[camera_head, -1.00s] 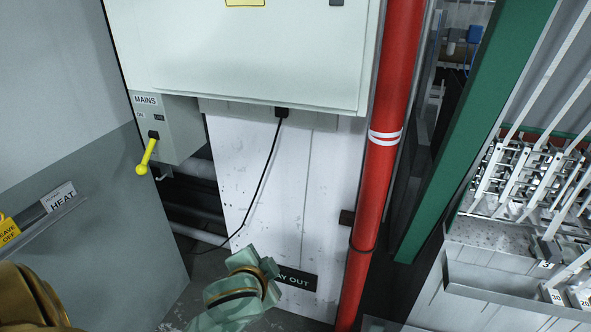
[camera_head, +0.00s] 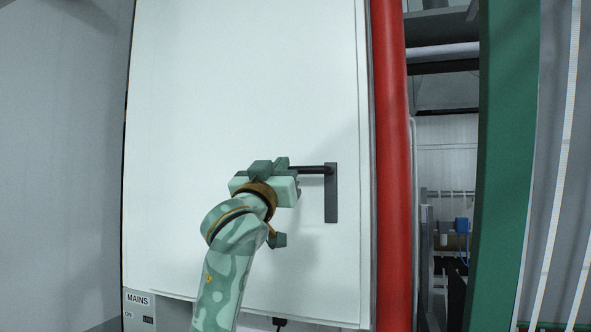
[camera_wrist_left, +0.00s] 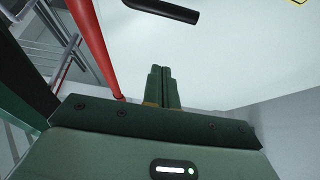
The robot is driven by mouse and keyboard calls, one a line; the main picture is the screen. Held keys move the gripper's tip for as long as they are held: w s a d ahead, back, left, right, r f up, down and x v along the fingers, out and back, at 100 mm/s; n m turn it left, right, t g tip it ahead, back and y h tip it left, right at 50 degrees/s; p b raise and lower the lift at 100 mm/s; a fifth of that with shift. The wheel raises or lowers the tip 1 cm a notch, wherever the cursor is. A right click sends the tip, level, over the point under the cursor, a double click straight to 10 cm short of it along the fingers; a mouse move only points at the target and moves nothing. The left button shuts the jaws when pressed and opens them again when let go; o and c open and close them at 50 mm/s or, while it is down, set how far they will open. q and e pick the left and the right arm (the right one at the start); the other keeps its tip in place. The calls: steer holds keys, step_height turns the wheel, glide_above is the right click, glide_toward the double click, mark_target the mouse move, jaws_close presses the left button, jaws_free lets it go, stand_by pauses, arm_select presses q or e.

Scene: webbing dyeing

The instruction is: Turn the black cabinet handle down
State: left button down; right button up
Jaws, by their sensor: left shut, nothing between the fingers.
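The black cabinet handle (camera_head: 312,170) sits on the right part of the white cabinet door (camera_head: 220,90). Its lever points left, about level, from the top of an upright dark plate (camera_head: 331,200). My left gripper (camera_head: 286,166) is in front of the door at the lever's left end, and its body hides that end. In the left wrist view, the gripper's fingers (camera_wrist_left: 162,72) are together with nothing between them. The handle (camera_wrist_left: 165,10) shows there beyond the fingertips, with a visible gap in the picture. My right gripper is not in view.
A red pipe (camera_head: 392,170) runs upright just right of the cabinet, with a green post (camera_head: 505,160) farther right. A box labelled MAINS (camera_head: 137,300) is below the door at the lower left. The door's face left of my arm is clear.

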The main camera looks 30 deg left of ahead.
arm_select(q)
steer(key=shift+w, duration=0.1)
step_height(320, 180, up, 6)
steer(key=p, duration=0.6)
glide_above(317, 171)
steer(key=s+a, duration=0.3)
steer(key=a, duration=0.1)
step_height(317, 171, down, 5)
steer(key=shift+w+r+p, duration=0.1)
steer(key=shift+w+p, duration=0.05)
steer(key=shift+p, duration=0.25)
